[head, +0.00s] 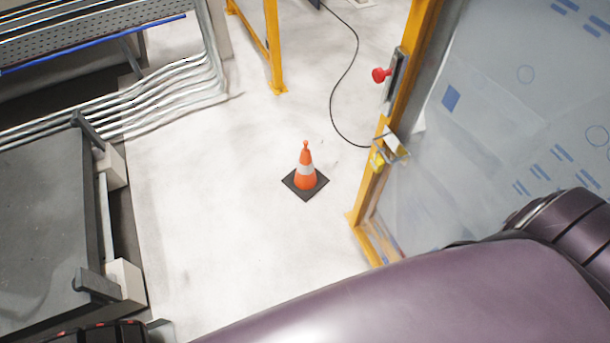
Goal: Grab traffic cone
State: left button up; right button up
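An orange traffic cone (305,170) with a white band stands upright on its dark square base on the pale floor, near the middle of the head view. Nothing touches it. A large purple-brown link of my own arm crosses the lower right of the view, nearer to the camera than the cone. Neither of my grippers can be made out in this view.
A yellow-framed clear panel (480,130) stands right of the cone, with a red button (379,75) on its post. A black cable (338,90) lies on the floor behind. Grey machinery (45,210) and pipes (150,105) line the left. Floor around the cone is clear.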

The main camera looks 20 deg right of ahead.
aim_at(305, 180)
jog(key=z, duration=0.25)
jog(key=i+j+z, duration=0.15)
jog(key=i+z, duration=0.25)
jog(key=i+j+z, duration=0.2)
jog(key=z, duration=0.2)
jog(key=i+j, duration=0.05)
